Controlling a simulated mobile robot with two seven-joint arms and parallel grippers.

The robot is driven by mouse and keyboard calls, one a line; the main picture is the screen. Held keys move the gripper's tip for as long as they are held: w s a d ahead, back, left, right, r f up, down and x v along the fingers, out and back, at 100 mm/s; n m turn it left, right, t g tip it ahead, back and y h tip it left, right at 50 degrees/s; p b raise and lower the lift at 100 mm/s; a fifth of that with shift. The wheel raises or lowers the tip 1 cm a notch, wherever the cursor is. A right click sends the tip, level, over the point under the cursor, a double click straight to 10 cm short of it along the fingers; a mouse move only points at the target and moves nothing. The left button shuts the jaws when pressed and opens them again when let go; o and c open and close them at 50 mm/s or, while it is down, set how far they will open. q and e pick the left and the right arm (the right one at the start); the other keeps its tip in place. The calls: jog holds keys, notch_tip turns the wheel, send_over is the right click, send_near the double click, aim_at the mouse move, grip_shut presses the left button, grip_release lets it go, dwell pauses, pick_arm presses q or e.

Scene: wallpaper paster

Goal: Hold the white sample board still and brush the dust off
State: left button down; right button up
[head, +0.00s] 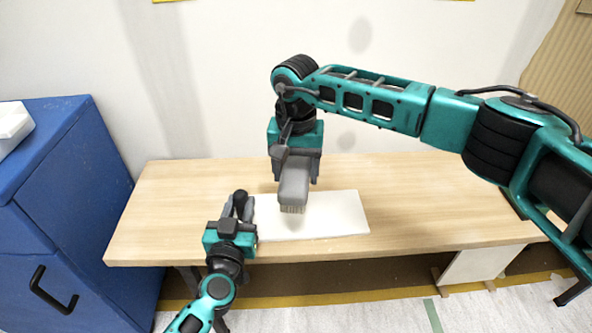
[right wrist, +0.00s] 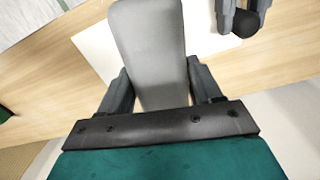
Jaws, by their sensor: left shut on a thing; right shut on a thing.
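The white sample board (head: 335,215) lies flat on the wooden table; its left end is partly behind my left gripper (head: 240,204). That gripper is shut on a dark knob (right wrist: 247,22) at the board's left end; I cannot tell whether the knob is part of the board. My right gripper (head: 296,168) is shut on a grey brush (head: 293,188), which hangs bristles down over the board's left half. The brush also fills the middle of the right wrist view (right wrist: 152,50). I cannot tell whether the bristles touch the board. No dust is clearly visible.
The wooden table (head: 185,215) is bare around the board, with free room at left and right. A blue cabinet (head: 70,180) stands at the left with a white object (head: 12,125) on top. A plain wall stands behind the table.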

pick_arm(q)
jog(key=shift+s+f, duration=0.1)
jog(key=shift+f, duration=0.15)
pick_arm(e)
jog(key=c, duration=0.4)
pick_arm(q)
jog(key=c, duration=1.1)
grip_release()
jog(key=o, duration=0.4)
jog(key=shift+r, duration=0.15)
jog(key=s+a, duration=0.1)
jog(key=s, duration=1)
jog(key=shift+s+a, duration=0.3)
jog(key=shift+s, duration=0.1)
jog(key=shift+s, duration=0.1)
pick_arm(e)
jog(key=shift+s, duration=0.1)
